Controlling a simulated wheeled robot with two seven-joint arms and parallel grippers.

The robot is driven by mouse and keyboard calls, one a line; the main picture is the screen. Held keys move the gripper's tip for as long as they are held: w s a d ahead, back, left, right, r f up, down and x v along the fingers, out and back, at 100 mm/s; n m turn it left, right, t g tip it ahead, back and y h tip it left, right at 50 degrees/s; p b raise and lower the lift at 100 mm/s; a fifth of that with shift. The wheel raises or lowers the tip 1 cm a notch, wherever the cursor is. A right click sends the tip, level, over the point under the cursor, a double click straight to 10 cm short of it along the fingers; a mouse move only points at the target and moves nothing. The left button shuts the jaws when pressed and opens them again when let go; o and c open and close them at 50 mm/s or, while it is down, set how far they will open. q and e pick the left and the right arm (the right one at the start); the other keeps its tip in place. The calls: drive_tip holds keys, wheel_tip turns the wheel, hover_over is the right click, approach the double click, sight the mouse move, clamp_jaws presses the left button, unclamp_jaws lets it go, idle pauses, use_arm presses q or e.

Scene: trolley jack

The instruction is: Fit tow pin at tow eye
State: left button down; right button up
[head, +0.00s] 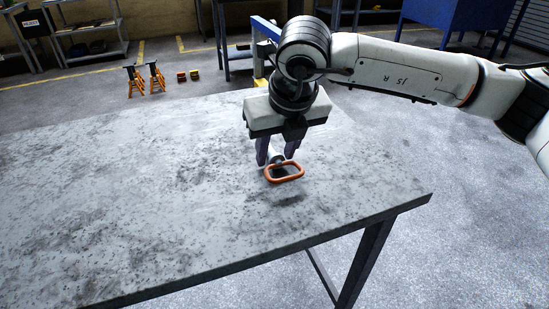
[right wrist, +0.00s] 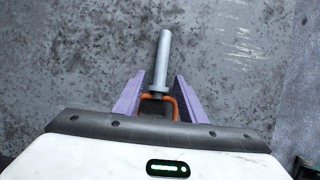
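The tow pin shows in the right wrist view as a plain grey shaft (right wrist: 163,62) with a dark head and an orange loop handle. In the head view its orange loop (head: 284,179) hangs over the table near the right end, with a shadow beneath it. My right gripper (head: 277,158) points down there. Its purple fingers (right wrist: 160,88) close in on both sides of the loop and head, and the shaft sticks out past the fingertips. The gripper partly hides the pin. The tow eye cannot be made out in either view. My left gripper is out of view.
The grey worktop (head: 130,190) is otherwise bare, with wide free room to the left. Its right front corner lies near the gripper. A blue cabinet (head: 460,25) stands at the back right.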

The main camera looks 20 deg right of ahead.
drive_tip(key=shift+c, duration=0.3)
drive_tip(key=shift+w, duration=0.1)
clamp_jaws()
